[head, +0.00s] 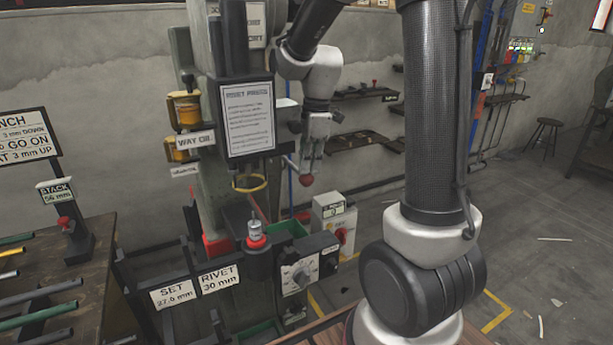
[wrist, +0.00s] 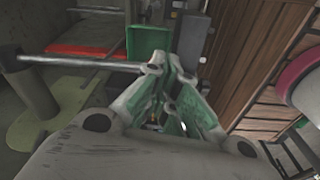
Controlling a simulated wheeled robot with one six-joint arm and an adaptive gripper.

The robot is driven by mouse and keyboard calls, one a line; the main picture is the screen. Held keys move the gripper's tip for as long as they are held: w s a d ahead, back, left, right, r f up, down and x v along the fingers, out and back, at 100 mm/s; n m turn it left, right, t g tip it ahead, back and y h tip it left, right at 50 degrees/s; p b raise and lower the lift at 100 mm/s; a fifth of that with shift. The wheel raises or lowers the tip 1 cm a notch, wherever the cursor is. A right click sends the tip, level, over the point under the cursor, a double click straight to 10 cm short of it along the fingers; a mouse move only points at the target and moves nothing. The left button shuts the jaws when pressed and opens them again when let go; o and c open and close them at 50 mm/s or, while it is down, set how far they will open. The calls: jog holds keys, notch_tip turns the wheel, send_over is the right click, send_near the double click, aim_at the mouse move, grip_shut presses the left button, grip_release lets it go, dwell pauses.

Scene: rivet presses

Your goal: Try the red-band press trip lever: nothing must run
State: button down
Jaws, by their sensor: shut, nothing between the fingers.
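A tall grey-green press (head: 205,60) stands at the left centre of the head view, with a red patch (head: 214,245) low on its column. A thin lever with a red ball knob (head: 306,182) sticks out at its right side. My gripper (head: 308,163) points down at this lever, its fingers just above or against the knob; contact is unclear. In the wrist view my gripper's fingers (wrist: 170,75) are shut and empty. A grey rod (wrist: 80,62) runs from the left to behind the fingers, and its knob is hidden there.
A control box with a dial (head: 303,272) and a grey box with a red knob (head: 338,232) sit below my gripper. A green bin (head: 288,229) is behind the dial box. A bench with coloured rods (head: 40,300) is at left. Open floor (head: 545,220) lies right.

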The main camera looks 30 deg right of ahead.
notch_tip(320, 180, down, 4)
jog(key=shift+f, duration=0.1)
jog(key=shift+s+f, duration=0.2)
dwell(0.3)
jog(key=d, duration=0.1)
jog(key=d+r, duration=0.1)
jog(key=d, duration=0.1)
jog(key=shift+s+r, duration=0.1)
jog(key=shift+s, duration=0.05)
send_near(311, 180)
jog(key=d+r, duration=0.1)
jog(key=w+d+r, duration=0.1)
jog(key=d, duration=0.1)
jog(key=shift+d+r, duration=0.25)
jog(key=shift+d, duration=0.1)
